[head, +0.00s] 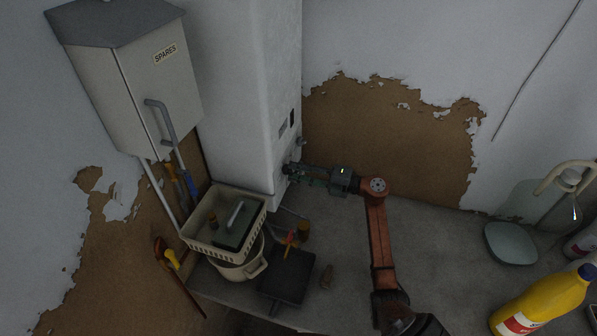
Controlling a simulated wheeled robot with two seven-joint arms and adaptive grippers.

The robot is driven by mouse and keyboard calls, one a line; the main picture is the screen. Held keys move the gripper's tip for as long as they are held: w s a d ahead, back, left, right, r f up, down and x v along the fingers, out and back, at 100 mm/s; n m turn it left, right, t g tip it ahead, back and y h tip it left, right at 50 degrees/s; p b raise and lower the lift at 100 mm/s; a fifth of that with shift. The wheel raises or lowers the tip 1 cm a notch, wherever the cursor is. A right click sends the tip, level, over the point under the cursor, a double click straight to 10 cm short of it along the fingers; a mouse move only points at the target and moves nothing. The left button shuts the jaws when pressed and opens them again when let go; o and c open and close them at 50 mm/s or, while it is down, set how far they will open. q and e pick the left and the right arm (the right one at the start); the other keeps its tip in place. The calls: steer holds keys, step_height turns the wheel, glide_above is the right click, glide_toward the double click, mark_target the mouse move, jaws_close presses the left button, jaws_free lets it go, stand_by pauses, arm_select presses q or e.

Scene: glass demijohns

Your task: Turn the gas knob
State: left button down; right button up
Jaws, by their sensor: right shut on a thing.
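A tall white boiler-like cabinet (262,90) stands against the wall at the top centre. My right gripper (294,172) reaches leftward to the cabinet's lower right side. Its fingers are shut on a small dark knob there, the gas knob (286,168), which is mostly hidden by the fingers. How far the knob is turned cannot be told at this size. My left gripper is not in view.
A cream basket (222,216) sits on a pot (240,270) left of the arm. A yellow bottle (545,300) and grey dish (510,243) are at right. A "SPARES" wall cabinet (135,80) hangs left.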

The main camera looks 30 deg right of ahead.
steer(key=shift+d, duration=0.1)
steer(key=shift+c, duration=0.2)
steer(key=shift+f+n+b, duration=0.1)
steer(key=shift+n+b, duration=4.3)
steer(key=shift+b, duration=1.75)
steer(key=o, duration=1.2)
steer(key=shift+c, duration=0.2)
steer(key=v, duration=1.2)
